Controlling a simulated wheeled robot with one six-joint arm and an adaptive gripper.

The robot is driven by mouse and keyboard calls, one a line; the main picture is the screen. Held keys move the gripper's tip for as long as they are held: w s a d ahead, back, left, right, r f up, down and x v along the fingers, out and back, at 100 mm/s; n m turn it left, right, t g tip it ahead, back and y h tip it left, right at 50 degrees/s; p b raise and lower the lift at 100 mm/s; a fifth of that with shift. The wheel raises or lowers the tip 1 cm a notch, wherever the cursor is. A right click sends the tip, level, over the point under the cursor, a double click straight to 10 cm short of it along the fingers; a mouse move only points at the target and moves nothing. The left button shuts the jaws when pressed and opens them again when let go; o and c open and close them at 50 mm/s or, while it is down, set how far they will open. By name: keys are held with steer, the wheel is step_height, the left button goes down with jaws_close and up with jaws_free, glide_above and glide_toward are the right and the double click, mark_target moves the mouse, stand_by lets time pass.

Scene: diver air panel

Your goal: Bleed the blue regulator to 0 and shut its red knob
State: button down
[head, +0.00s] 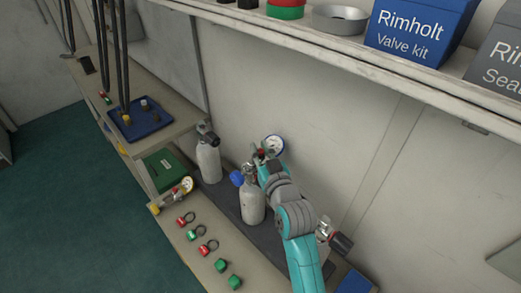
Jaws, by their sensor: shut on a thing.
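A pale grey cylinder (252,207) stands upright on the dark mat against the wall. A regulator with a blue knob (237,178) sits at its top, and a round white gauge (275,145) shows just behind. A small red knob (260,153) shows at the end of my arm. My gripper (262,159) is at this red part and appears shut on it. My wrist hides much of the regulator and the fingertips. The gauge's needle is too small to read.
Another cylinder (208,161) with a black knob stands behind left. A black-knobbed fitting (340,243) is right of my arm. A shelf (300,37) overhangs the bench.

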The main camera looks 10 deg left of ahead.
steer(key=shift+a+f+m+t+h, duration=0.1)
steer(key=shift+m+t+h, duration=0.3)
steer(key=shift+m+h, duration=0.6)
steer(key=shift+f+m+t+h, duration=0.1)
steer(key=shift+m+t+h, duration=0.4)
steer(key=shift+h, duration=0.8)
steer(key=shift+m+h, duration=0.6)
steer(key=shift+h, duration=0.4)
steer(key=shift+r+m+h, duration=0.1)
steer(key=shift+m+h, duration=0.2)
steer(key=c, duration=1)
jaws_free()
steer(key=shift+s+r, duration=0.1)
steer(key=s, duration=0.8)
steer(key=s+d, duration=0.1)
steer(key=s, duration=0.3)
steer(key=shift+w, duration=0.1)
